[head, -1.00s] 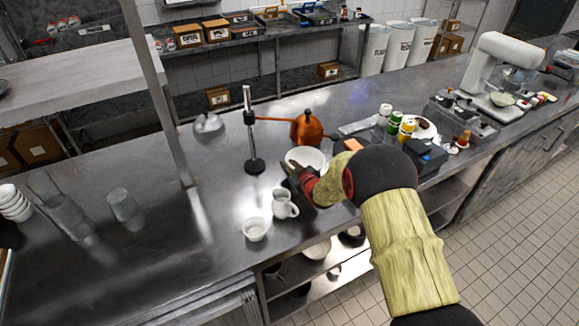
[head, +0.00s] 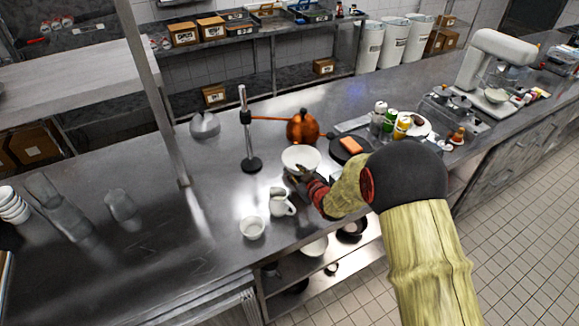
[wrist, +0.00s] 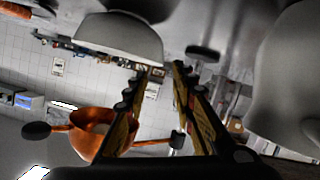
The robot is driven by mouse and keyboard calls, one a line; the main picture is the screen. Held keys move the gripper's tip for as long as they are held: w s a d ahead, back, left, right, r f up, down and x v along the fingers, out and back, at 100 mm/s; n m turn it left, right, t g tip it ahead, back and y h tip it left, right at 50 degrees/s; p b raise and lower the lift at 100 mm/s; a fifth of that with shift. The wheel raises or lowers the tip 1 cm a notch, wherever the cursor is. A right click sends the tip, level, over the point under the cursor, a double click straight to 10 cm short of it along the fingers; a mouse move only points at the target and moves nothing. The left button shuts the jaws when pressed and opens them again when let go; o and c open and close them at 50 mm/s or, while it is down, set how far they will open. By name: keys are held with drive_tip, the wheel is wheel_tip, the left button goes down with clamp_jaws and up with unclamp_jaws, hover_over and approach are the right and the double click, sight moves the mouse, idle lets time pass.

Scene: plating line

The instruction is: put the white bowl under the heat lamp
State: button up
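The white bowl (head: 300,158) sits on the steel counter in the head view, in front of the heat lamp's copper shade (head: 302,128). The lamp's black base (head: 251,165) and upright pole stand left of the bowl. My gripper (head: 304,180) is low at the bowl's near side. In the wrist view, which looks upside down, the fingers (wrist: 162,68) are apart with a gap between them. The bowl (wrist: 115,38) is at upper left, its edge close to the left fingertip; contact cannot be told. The copper shade (wrist: 100,128) shows at lower left.
A white pitcher (head: 281,203) and a smaller white bowl (head: 252,228) stand left of my gripper. A dark pan (head: 338,152) with an orange block and several bottles (head: 390,120) are to the right. The counter under the shade looks clear.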

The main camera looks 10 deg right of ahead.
drive_tip(key=s+d+r+m+g+h, duration=0.2)
drive_tip(key=s+d+r, duration=0.1)
drive_tip(key=s+r, duration=0.6)
drive_tip(key=s+d+r+m+g+h, duration=0.1)
drive_tip(key=s+d+r+m+h, duration=0.15)
drive_tip(key=s+r, duration=0.6)
drive_tip(key=s+a+r+m+g, duration=0.1)
drive_tip(key=s+r+g, duration=0.1)
drive_tip(key=s, duration=1.1)
drive_tip(key=s+a+r+m+g+y, duration=0.1)
drive_tip(key=s+r+g, duration=0.1)
drive_tip(key=s, duration=1)
drive_tip(key=shift+s+a+r+g, duration=0.2)
drive_tip(key=shift+s+r+g, duration=0.2)
drive_tip(key=shift+r, duration=0.45)
drive_tip(key=shift+w+f, duration=0.1)
drive_tip(key=shift+f, duration=0.3)
